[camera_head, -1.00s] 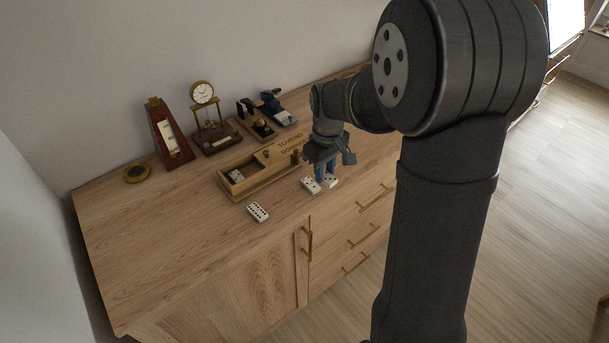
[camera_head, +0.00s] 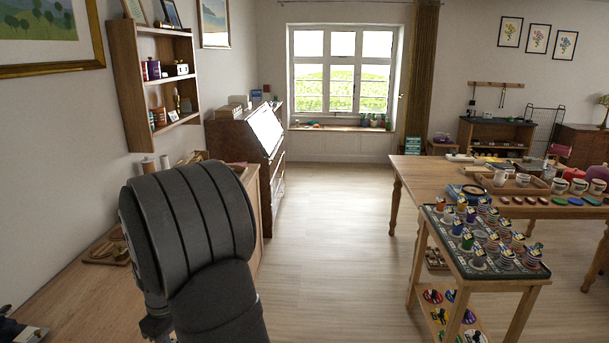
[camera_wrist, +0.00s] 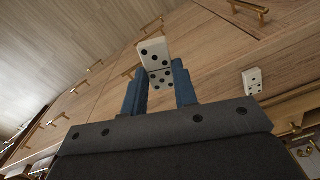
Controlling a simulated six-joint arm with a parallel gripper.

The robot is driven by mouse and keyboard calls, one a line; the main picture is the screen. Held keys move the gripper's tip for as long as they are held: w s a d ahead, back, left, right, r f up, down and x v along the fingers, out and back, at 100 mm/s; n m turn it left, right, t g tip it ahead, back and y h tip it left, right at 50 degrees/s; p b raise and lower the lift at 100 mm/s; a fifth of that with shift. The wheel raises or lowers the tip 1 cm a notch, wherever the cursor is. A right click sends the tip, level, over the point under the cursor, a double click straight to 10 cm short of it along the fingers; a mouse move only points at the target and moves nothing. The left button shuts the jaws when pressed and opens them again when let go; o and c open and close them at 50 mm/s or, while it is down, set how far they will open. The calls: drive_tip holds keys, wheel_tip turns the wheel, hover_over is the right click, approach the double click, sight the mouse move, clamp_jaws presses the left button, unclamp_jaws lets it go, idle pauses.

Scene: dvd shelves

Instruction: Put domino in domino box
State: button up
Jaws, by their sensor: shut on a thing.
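My gripper (camera_wrist: 160,76) shows in the wrist view with its two blue fingers shut on a white domino (camera_wrist: 160,79) with black dots. A white dotted face (camera_wrist: 153,52) stands just beyond the fingertips; I cannot tell whether it is the same domino or a second one. Another domino (camera_wrist: 252,81) lies apart on the wooden cabinet top, to the right. Part of the wooden domino box (camera_wrist: 290,98) seems to show at the right edge, with white dotted pieces below it. In the head view the gripper, dominoes and box are out of sight.
The wooden cabinet top (camera_head: 70,290) runs along the left in the head view, partly hidden by my arm. A wall shelf (camera_head: 128,85) hangs above it. A display table (camera_head: 480,262) with many small items stands right. Floor between is clear.

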drive_tip(key=w+d+f+m, duration=0.4)
drive_tip(key=d, duration=0.7)
drive_tip(key=w+d+f+m, duration=0.4)
drive_tip(key=d+f+m, duration=0.1)
drive_tip(key=d, duration=0.6)
drive_tip(key=w+d+f+m, duration=0.4)
drive_tip(key=w+d+m, duration=0.1)
drive_tip(key=d, duration=0.6)
drive_tip(key=shift+d+f, duration=0.35)
drive_tip(key=shift+f, duration=0.05)
